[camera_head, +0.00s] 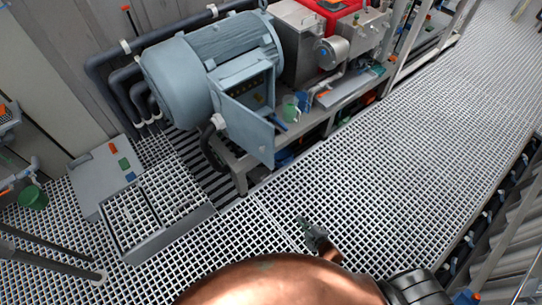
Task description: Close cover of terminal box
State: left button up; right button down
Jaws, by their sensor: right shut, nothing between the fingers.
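The grey-blue terminal box (258,88) sits on the side of a large motor (205,65), with its dark inside and small terminals showing. Its cover (244,130) is a flat grey-blue panel that stands open, swung out at the lower front of the box. My right gripper (304,223) shows small and dark beyond my copper-coloured arm, below and to the right of the cover. It is shut and empty, apart from the cover. My left gripper is not in view.
A pump unit with a red part (335,10) stands right of the motor, and a green cup (290,107) is near the box. A grey panel (103,178) lies at left. The grating walkway (400,150) is clear at right.

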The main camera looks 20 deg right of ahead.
aim_at(273, 155)
jog(key=w+a+r+n+t+y+b, duration=0.1)
jog(key=w+a+r+n+t, duration=0.2)
jog(key=r, duration=0.6)
jog(key=w+a+r+n+t+y+b, duration=0.1)
jog(key=w+a+r+n, duration=0.15)
jog(key=w+r, duration=0.4)
jog(key=w+a+r+n+t+y, duration=0.15)
jog(key=r+n, duration=0.25)
jog(key=r, duration=0.6)
pick_arm(q)
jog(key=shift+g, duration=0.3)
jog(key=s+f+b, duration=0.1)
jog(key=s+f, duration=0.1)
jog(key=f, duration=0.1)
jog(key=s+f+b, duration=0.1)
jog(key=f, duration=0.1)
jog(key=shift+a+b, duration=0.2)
jog(key=shift+b, duration=0.1)
pick_arm(e)
jog(key=shift+m+t, duration=0.25)
jog(key=shift+m, duration=0.1)
jog(key=w, duration=1.1)
jog(key=shift+w+d+r, duration=0.15)
jog(key=shift+w+d, duration=0.25)
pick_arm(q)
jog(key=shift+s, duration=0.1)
pick_arm(e)
jog(key=shift+y, duration=0.25)
